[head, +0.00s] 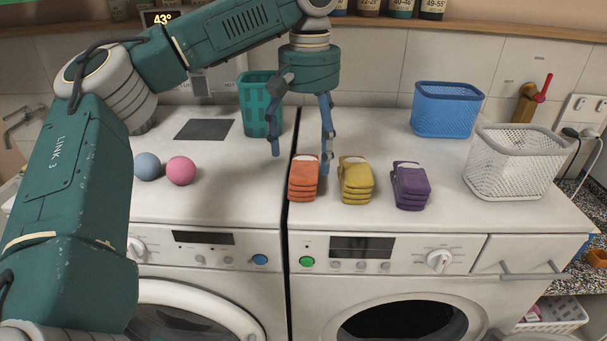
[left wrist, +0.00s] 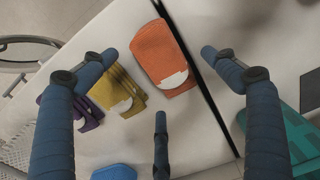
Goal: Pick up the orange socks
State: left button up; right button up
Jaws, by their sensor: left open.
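The orange socks (head: 303,179) are a folded stack on top of the right-hand machine, close to the gap between the two machines. They also show in the left wrist view (left wrist: 161,54), near the top middle, between the spread fingers. My left gripper (head: 302,160) is open and empty, pointing down above and slightly behind the orange socks; it also shows in the left wrist view (left wrist: 158,62). A yellow stack of socks (head: 355,181) and a purple stack (head: 410,186) lie to the right of the orange one. My right gripper is not seen.
A teal basket (head: 260,105) stands behind the gripper. A blue basket (head: 447,110) and a white basket (head: 513,163) stand on the right. A blue ball (head: 147,167) and a pink ball (head: 181,170) lie on the left machine.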

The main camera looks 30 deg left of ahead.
aim_at(310, 166)
pick_arm(q)
jog(key=f, duration=0.2)
jog(key=f+p, duration=0.1)
jog(key=f, duration=0.2)
jog(key=shift+s+d, duration=0.1)
jog(key=shift+d, duration=0.1)
jog(key=shift+f, duration=0.1)
jog(key=shift+c, duration=1)
jog(key=c, duration=1)
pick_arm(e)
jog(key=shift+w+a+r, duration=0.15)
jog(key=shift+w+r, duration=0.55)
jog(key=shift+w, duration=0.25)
